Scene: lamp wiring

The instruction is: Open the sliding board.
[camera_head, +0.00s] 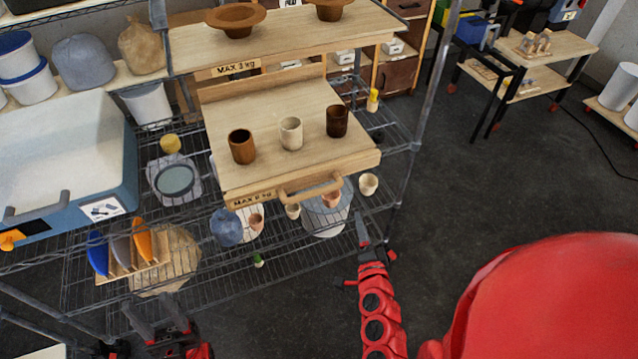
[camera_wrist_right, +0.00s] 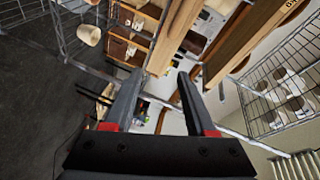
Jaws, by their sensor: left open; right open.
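The sliding board (camera_head: 300,165) is a pale wooden board in the wire rack, with a raised back edge and a "MAX 5 kg" label at its front. Its wooden handle (camera_head: 310,193) is on the front edge. Three cups stand upright on it: a brown one (camera_head: 242,147), a cream one (camera_head: 291,133) and a dark one (camera_head: 337,121). My right gripper (camera_head: 374,240) is open and empty, right of and apart from the handle. In the right wrist view its jaws (camera_wrist_right: 157,100) are apart, with wooden edges beyond. My left gripper (camera_head: 160,322) is open, low at the left.
An upper board (camera_head: 290,38) labelled "MAX 3 kg" carries brown bowls. A rack post (camera_head: 432,75) stands right of the sliding board. Small pots, including a cream one (camera_head: 368,184), are on the wire shelf below. A blue box (camera_head: 65,160) is at left.

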